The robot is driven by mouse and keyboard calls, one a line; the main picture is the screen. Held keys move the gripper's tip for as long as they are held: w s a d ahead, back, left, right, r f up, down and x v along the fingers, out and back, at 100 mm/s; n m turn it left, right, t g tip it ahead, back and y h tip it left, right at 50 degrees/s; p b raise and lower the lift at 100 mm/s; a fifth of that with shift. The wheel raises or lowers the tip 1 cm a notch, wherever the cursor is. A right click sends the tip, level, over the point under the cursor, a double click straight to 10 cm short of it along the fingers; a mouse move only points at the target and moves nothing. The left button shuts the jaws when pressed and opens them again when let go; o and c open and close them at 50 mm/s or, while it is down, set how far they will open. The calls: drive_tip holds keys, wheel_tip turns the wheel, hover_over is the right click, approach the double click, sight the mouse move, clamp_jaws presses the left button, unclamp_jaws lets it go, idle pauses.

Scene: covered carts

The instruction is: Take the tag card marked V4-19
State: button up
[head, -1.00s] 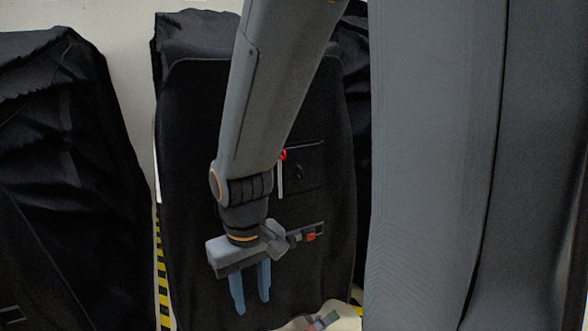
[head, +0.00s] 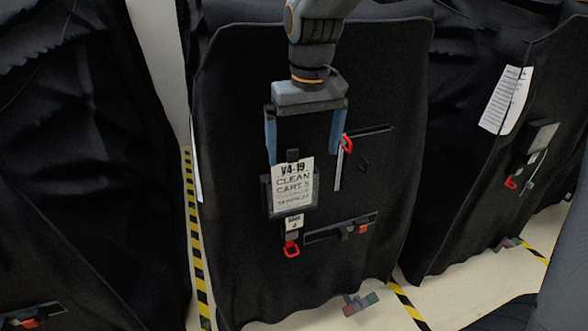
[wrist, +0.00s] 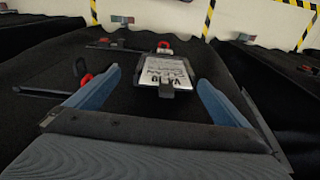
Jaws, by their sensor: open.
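The tag card marked V4-19 (head: 294,186) is white with dark print, including "CLEAN CART", and sits in a dark holder on the front of the middle black-covered cart (head: 230,100). My gripper (head: 307,153) is open, its two blue fingers pointing down. The left finger ends near the card's upper left edge and the right finger lies to the right of the card. In the wrist view the card (wrist: 164,70) shows upside down between and beyond the fingertips, with nothing held. Whether a finger touches the holder cannot be told.
A red hook (head: 291,249) hangs below a small label under the card. A red clip (head: 347,143) with a white strip hangs close to the right finger. A dark latch bar (head: 340,228) lies lower right. Another covered cart with a white sheet (head: 506,100) stands at right.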

sight(294, 151)
drive_tip(key=shift+w+a+f+p, duration=0.35)
drive_tip(key=shift+w+f+p, duration=0.1)
drive_tip(key=shift+f, duration=0.35)
drive_tip(key=shift+w+a+f+p, duration=0.35)
drive_tip(key=shift+f+p, duration=0.1)
drive_tip(key=shift+f, duration=0.4)
drive_tip(key=shift+w+a+f+p, duration=0.35)
drive_tip(key=shift+f+p, duration=0.1)
drive_tip(key=shift+f, duration=0.35)
drive_tip(key=c, duration=1.7)
